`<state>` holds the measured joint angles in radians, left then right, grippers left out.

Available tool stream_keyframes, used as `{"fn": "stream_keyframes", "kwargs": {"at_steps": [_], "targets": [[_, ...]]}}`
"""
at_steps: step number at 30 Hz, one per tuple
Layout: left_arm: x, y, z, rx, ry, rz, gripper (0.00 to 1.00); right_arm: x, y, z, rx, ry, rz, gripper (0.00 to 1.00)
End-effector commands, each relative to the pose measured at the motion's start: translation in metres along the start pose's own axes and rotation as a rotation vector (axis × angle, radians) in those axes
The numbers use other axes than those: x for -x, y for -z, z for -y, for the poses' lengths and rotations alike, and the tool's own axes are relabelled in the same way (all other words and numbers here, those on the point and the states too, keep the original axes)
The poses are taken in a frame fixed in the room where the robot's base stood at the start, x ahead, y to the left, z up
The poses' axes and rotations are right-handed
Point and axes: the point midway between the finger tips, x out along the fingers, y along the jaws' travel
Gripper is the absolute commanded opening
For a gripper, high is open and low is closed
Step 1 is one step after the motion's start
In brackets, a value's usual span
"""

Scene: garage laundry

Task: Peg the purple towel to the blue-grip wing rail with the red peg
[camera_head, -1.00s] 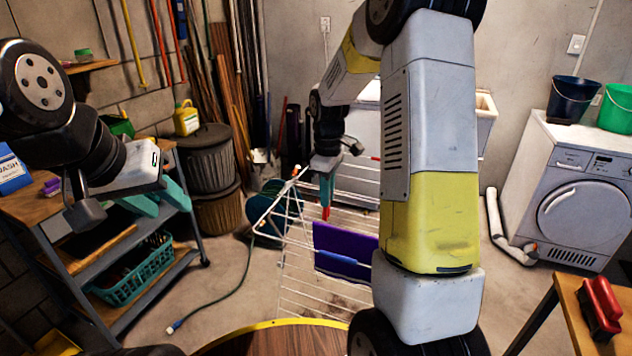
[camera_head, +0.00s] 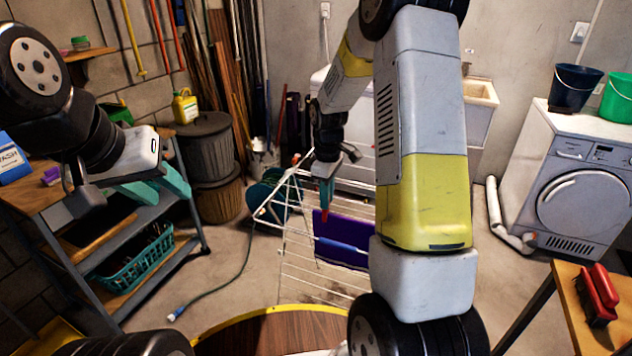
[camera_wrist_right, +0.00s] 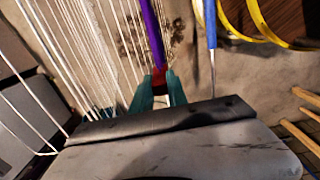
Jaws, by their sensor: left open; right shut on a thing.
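The purple towel (camera_head: 352,228) hangs on the white drying rack, partly hidden behind my right arm. The blue-grip wing rail (camera_head: 343,246) crosses in front of its lower part; its blue grip (camera_wrist_right: 211,25) shows to the right of the towel in the right wrist view. My right gripper (camera_head: 326,195) points down at the towel's upper left corner, shut on the red peg (camera_head: 324,215). In the right wrist view the red peg (camera_wrist_right: 159,79) meets the end of the towel's thin edge (camera_wrist_right: 152,35); whether it grips the cloth cannot be told. My left gripper (camera_head: 160,187) is open and empty by the shelf cart.
The drying rack's white wires (camera_head: 300,270) spread below the towel. A round wooden top with yellow rim (camera_head: 270,330) stands in front. The shelf cart (camera_head: 110,235) is at left, a washing machine (camera_head: 580,195) at right. A red object (camera_head: 598,295) lies on the bench.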

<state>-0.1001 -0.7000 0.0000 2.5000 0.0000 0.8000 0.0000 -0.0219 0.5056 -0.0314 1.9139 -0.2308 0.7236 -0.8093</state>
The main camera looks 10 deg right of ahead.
Motion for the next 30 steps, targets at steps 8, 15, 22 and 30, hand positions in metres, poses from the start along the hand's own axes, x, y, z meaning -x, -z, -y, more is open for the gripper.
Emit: {"fn": "stream_keyframes", "kwargs": {"at_steps": [8,15,22,30], "targets": [[0.000,0.000,0.000,0.000,0.000,0.000,0.40,-0.015,0.000,0.001,0.001,0.002,0.001,0.00],[0.000,0.000,0.000,0.000,0.000,0.000,0.40,-0.024,0.000,0.001,0.002,0.002,0.002,0.00],[0.000,0.000,0.000,0.000,0.000,0.000,0.40,-0.026,0.000,0.001,0.001,0.002,0.001,0.44],[0.000,0.000,0.000,0.000,0.000,0.000,0.40,-0.025,0.000,0.001,0.001,0.000,0.000,0.44]]}}
